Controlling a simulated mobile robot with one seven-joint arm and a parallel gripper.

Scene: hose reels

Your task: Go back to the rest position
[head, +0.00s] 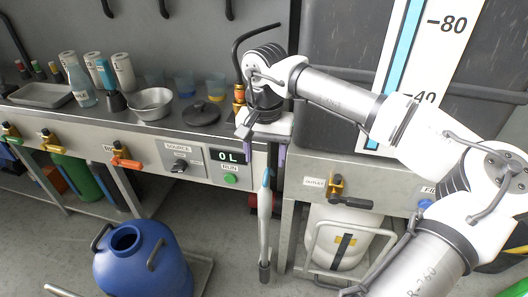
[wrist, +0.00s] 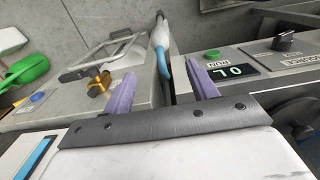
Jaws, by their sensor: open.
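My gripper (wrist: 163,90) shows in the wrist view as two purple fingers held wide apart, with nothing between them. In the head view my arm reaches from the lower right to the front of the bench, and my gripper (head: 266,150) points down there, partly hidden by the wrist. Beyond the fingers a white and blue wand (head: 264,215) hangs upright at the gap between the two benches. The wand also shows in the wrist view (wrist: 161,42), apart from the fingers.
The bench panel holds a display (head: 229,157) reading 0 L, a green RUN button (head: 230,179) and a source knob (head: 178,167). An outlet valve (head: 337,185) is at right. A blue drum (head: 140,262) stands on the floor. Cups, a bowl (head: 151,103) and bottles stand on the bench.

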